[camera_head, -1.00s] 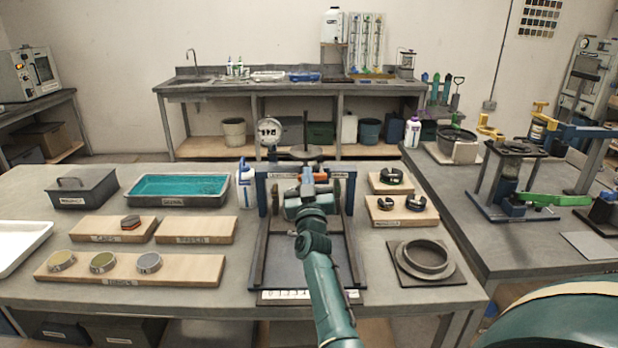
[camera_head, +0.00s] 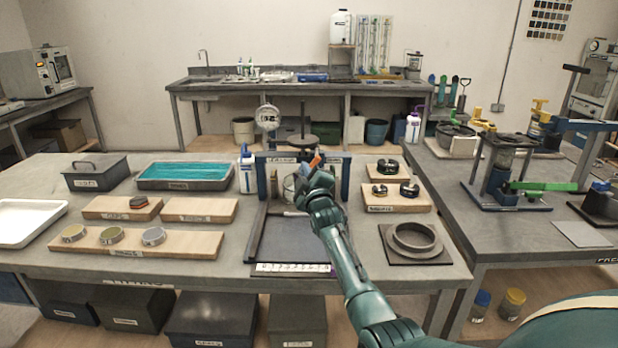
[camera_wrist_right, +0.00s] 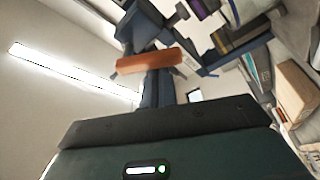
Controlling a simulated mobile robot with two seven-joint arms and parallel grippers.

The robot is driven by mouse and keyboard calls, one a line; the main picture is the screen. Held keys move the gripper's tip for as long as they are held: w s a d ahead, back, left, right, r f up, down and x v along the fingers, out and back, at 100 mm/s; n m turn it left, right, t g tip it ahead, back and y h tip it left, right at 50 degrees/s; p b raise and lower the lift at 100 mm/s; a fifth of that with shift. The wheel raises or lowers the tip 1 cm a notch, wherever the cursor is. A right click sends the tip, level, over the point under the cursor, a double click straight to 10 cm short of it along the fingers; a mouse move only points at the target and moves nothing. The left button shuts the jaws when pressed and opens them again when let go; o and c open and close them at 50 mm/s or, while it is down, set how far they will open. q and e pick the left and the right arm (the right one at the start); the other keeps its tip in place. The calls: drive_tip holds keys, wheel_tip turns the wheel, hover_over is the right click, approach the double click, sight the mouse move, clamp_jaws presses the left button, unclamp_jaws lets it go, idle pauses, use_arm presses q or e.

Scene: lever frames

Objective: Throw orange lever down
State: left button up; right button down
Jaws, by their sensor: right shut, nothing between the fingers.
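The orange lever (camera_head: 316,161) shows as a small orange piece at the blue-framed device (camera_head: 346,178) on the back middle of the near bench. In the right wrist view it is an orange bar (camera_wrist_right: 147,61) beside a blue post, apart from the gripper body. My right gripper (camera_head: 304,183) is shut and empty, just in front of and below the lever in the head view. Its fingertips are partly hidden by my own wrist, so I cannot tell whether they touch the lever. My left gripper is not in view.
A dark base plate (camera_head: 285,240) lies in front of the device. Wooden boards with round parts stand left (camera_head: 190,243) and right (camera_head: 400,203). A ring (camera_head: 414,241) sits at the right front. A white bottle (camera_head: 246,172) stands close to the device's left side.

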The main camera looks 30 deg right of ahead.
use_arm(q)
drive_tip(key=p, duration=0.1)
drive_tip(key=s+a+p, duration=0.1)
drive_tip(key=p, duration=0.1)
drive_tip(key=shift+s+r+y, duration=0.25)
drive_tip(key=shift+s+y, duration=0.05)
use_arm(e)
drive_tip(key=n, duration=0.2)
drive_tip(key=d+f+n+g+y, duration=0.1)
drive_tip(key=n, duration=0.1)
drive_tip(key=n+g, duration=0.1)
drive_tip(key=n, duration=0.2)
drive_tip(key=shift+s+d+f, duration=0.15)
drive_tip(key=shift+s+d, duration=0.1)
drive_tip(key=shift+s, duration=0.15)
